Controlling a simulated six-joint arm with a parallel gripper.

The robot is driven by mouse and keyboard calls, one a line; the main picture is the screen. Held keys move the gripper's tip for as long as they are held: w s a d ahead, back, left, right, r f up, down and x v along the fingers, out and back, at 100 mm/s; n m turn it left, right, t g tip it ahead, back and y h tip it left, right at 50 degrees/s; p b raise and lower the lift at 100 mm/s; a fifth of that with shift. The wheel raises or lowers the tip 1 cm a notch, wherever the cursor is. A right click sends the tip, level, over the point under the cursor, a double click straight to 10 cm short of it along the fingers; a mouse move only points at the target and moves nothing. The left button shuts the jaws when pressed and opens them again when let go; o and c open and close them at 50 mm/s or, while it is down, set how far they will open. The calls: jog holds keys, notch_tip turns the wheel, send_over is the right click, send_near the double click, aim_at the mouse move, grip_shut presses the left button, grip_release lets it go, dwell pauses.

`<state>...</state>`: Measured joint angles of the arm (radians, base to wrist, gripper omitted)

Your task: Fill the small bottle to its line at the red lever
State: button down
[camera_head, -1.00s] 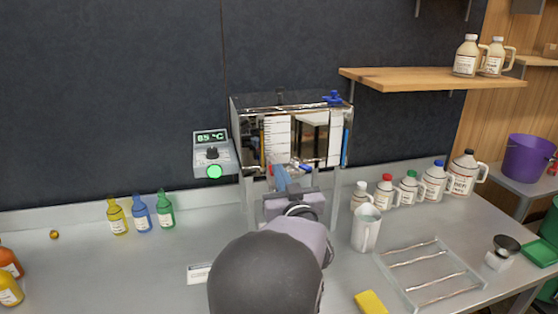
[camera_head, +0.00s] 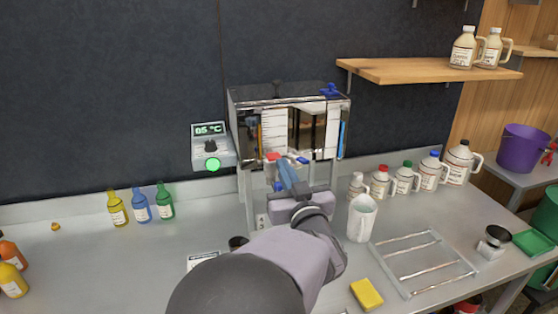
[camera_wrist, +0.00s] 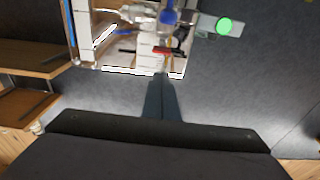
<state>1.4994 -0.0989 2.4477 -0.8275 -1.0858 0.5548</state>
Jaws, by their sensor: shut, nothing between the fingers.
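The red lever (camera_head: 273,157) is on the front of the metal evaporator tank (camera_head: 330,140); it also shows in the wrist view (camera_wrist: 168,50). My gripper (camera_head: 285,167) is shut and empty in front of the tank, with its fingertips just right of the red lever in the head view. In the wrist view the fingers (camera_wrist: 160,77) point at the tank front near the red lever; I cannot tell whether they touch it. My arm hides the counter below the spouts, so any bottle there is hidden.
A display (camera_head: 209,130) reads 85 °C above a lit green button (camera_head: 212,164). Small coloured bottles stand at left. The left counter has free room.

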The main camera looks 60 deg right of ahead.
jog(key=shift+b+v, duration=0.3)
jog(key=shift+v, duration=2.1)
